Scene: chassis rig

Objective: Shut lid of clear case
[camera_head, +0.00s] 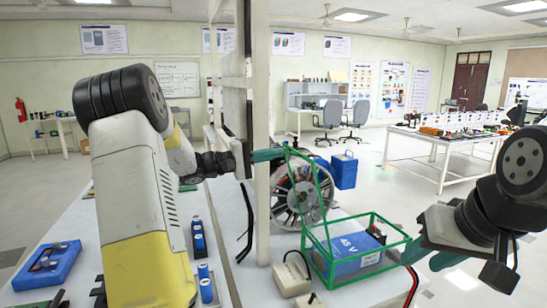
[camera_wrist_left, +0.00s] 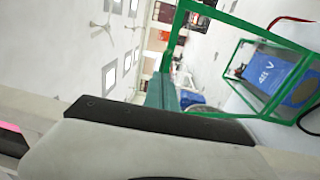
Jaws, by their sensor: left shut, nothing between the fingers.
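The clear case (camera_head: 368,218) has green edges and stands on the white table with a blue 48 V battery (camera_head: 347,256) in it. The case's lid (camera_head: 327,200) is a green-edged clear panel raised steeply on the left side, so the case is open. My left gripper (camera_head: 282,153) is shut and empty by the lid's upper edge; whether it touches is unclear. In the left wrist view, the lid (camera_wrist_left: 215,13) passes close to the teal fingers (camera_wrist_left: 163,88). My right gripper (camera_head: 408,252) is at the case's right side; its finger gap is unclear.
A white post (camera_head: 261,120) stands close to my left gripper. A wheel (camera_head: 303,195) is behind the lid. A pale box (camera_head: 291,279) with a dark cable sits left of the case. A blue tray (camera_head: 45,266) and blue cylinders (camera_head: 205,285) are on the left.

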